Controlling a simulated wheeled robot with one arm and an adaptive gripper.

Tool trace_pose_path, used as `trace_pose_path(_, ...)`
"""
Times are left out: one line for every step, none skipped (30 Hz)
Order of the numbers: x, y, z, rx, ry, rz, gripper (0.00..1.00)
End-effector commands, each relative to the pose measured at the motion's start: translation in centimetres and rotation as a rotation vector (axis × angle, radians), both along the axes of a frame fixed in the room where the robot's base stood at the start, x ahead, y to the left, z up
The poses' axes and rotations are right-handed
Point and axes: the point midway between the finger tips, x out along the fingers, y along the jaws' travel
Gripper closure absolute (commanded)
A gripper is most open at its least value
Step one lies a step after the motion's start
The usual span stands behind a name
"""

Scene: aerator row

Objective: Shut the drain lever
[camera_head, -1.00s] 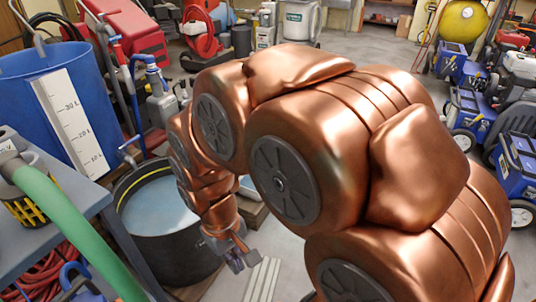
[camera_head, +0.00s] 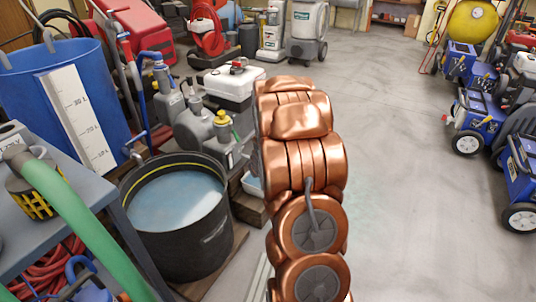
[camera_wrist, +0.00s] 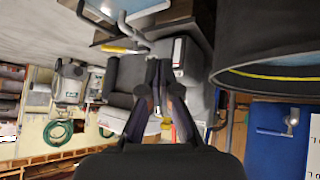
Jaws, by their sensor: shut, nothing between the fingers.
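In the wrist view, a small lever fitting (camera_wrist: 290,121) shows on the blue tank at the right. My gripper (camera_wrist: 158,78) is shut and empty in the wrist view, left of the tub and tank, touching nothing that I can make out. My arm hides it in the head view.
The black tub holds pale bluish water. A grey bench (camera_head: 95,190) with a green hose (camera_head: 75,225) stands at the left. Grey pump gear (camera_head: 205,135) and a white box (camera_head: 234,82) stand behind the tub. The floor at right is clear up to blue machines (camera_head: 480,118).

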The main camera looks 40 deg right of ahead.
Motion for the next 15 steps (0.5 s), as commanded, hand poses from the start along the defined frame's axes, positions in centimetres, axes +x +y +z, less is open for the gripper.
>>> trace_pose_path(0.3, -1.6, -1.0, -0.003, -0.037, -0.005, 1.00)
trace_pose_path(0.6, -2.3, -1.4, -0.008, -0.065, -0.004, 1.00)
trace_pose_path(0.9, -3.3, -2.0, -0.012, -0.098, -0.005, 1.00)
trace_pose_path(1.1, -4.0, -2.3, -0.015, -0.127, -0.004, 1.00)
trace_pose_path(1.3, -4.7, -2.7, -0.020, -0.153, -0.004, 1.00)
trace_pose_path(1.5, -5.6, -3.2, -0.023, -0.190, -0.005, 1.00)
trace_pose_path(1.6, -6.2, -3.6, -0.024, -0.216, -0.005, 1.00)
trace_pose_path(1.7, -6.9, -3.8, -0.028, -0.246, -0.005, 1.00)
trace_pose_path(1.7, -7.7, -4.3, -0.030, -0.283, -0.007, 1.00)
trace_pose_path(1.7, -8.3, -4.7, -0.032, -0.312, -0.006, 1.00)
trace_pose_path(1.7, -8.9, -5.0, -0.034, -0.340, -0.008, 1.00)
trace_pose_path(1.7, -9.6, -5.2, -0.039, -0.382, -0.009, 1.00)
trace_pose_path(1.5, -10.1, -5.5, -0.039, -0.407, -0.011, 1.00)
trace_pose_path(1.4, -10.6, -5.7, -0.042, -0.436, -0.012, 1.00)
trace_pose_path(1.2, -11.2, -6.0, -0.044, -0.470, -0.014, 1.00)
